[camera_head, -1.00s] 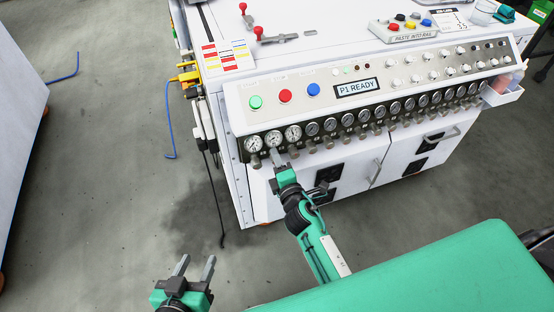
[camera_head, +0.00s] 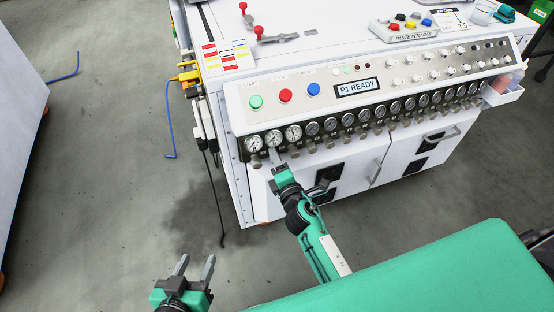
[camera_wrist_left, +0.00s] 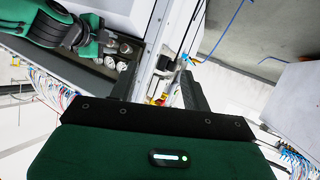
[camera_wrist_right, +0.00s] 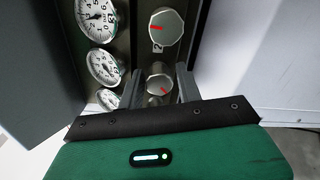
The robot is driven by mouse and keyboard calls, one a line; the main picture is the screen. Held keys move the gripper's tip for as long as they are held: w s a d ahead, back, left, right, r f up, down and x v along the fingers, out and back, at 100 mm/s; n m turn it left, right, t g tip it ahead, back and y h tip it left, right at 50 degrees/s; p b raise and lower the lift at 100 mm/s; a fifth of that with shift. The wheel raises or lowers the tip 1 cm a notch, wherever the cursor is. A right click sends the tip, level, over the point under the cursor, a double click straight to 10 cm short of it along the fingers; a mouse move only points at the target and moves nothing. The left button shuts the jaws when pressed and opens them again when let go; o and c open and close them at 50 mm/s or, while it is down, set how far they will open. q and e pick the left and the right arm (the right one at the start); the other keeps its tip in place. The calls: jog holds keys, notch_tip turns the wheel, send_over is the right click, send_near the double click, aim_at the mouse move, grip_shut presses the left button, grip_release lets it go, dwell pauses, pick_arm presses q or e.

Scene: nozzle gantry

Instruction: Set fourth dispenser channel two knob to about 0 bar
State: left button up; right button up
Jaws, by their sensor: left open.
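A row of dark regulator knobs (camera_head: 328,142) runs under round gauges (camera_head: 312,128) on the white machine's front. I cannot tell which is the fourth dispenser's channel two. My right gripper (camera_head: 275,158) is at the row's left end, below the large gauges. In the right wrist view, one grey knob with a red mark (camera_wrist_right: 158,84) sits between the fingers of this gripper (camera_wrist_right: 160,82); whether they touch it is unclear. A larger-looking knob (camera_wrist_right: 166,26) beside a "2" label has its red mark pointing left. My left gripper (camera_head: 194,268) is open and empty above the floor.
Green, red and blue buttons and a "P1 READY" display (camera_head: 359,87) sit above the gauges. A bottle holder (camera_head: 502,94) is at the panel's right end. Cabinet doors with handles (camera_head: 376,170) are below.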

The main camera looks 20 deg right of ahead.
pick_arm(q)
jog(key=w+a+r+t+h+b, duration=0.1)
jog(key=w+r+t+b, duration=0.2)
jog(key=r+t, duration=0.5)
notch_tip(320, 180, up, 3)
jog(key=shift+w+a+n, duration=0.15)
jog(key=shift+w+n, duration=0.15)
jog(key=shift+w, duration=0.4)
pick_arm(e)
jog(key=s, duration=1.3)
jog(key=shift+s+d, duration=0.25)
jog(key=shift+s, duration=0.15)
